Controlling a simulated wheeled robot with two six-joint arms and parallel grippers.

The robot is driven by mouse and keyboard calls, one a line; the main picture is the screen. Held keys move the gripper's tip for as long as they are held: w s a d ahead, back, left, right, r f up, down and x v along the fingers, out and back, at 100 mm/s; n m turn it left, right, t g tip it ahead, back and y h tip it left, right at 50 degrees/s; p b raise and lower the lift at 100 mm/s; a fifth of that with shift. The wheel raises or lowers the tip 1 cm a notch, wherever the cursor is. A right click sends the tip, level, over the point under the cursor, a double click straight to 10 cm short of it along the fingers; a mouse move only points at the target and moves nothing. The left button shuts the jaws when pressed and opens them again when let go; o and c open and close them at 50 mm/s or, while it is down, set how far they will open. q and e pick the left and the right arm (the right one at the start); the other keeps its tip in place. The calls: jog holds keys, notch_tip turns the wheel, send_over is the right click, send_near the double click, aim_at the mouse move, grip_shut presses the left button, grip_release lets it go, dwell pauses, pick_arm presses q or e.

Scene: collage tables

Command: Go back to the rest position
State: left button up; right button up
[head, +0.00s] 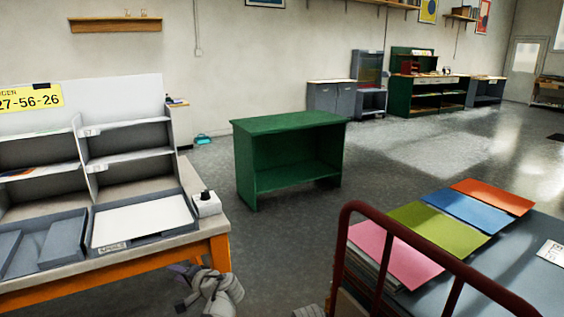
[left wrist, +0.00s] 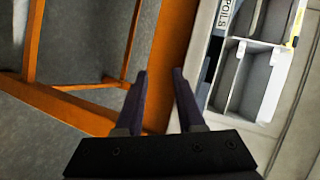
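My left gripper (head: 184,270) shows low in the head view, just off the front right corner of the workbench with orange legs. In the left wrist view its two dark fingers (left wrist: 160,75) stand apart with nothing between them. The bench's orange frame (left wrist: 75,108) lies beyond the fingers there. My right gripper is not in view; only a small grey piece, likely of my right arm, shows at the bottom edge of the head view.
The workbench (head: 120,268) carries grey shelves and trays (head: 145,222). A cart with a dark red rail (head: 390,224) holds pink, green, blue and orange sheets (head: 490,196) at the right. A green open-fronted table (head: 290,123) stands mid-floor, with clear floor around it.

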pick_arm(q)
jog(key=s+d+f+g+h, duration=0.45)
jog(key=s+d+f, duration=0.25)
jog(key=s+d, duration=0.45)
jog(key=s+d+f+g+h, duration=0.4)
jog(key=s+d+f+h, duration=0.4)
jog(key=d, duration=0.7)
notch_tip(320, 180, up, 31)
jog(key=y+p, duration=0.2)
jog(key=p, duration=2.8)
jog(key=shift+a+r+n+t+p, duration=0.15)
jog(key=shift+a+n+t+p, duration=0.15)
jog(key=shift+a+t+p, duration=0.1)
jog(key=shift+s, duration=0.1)
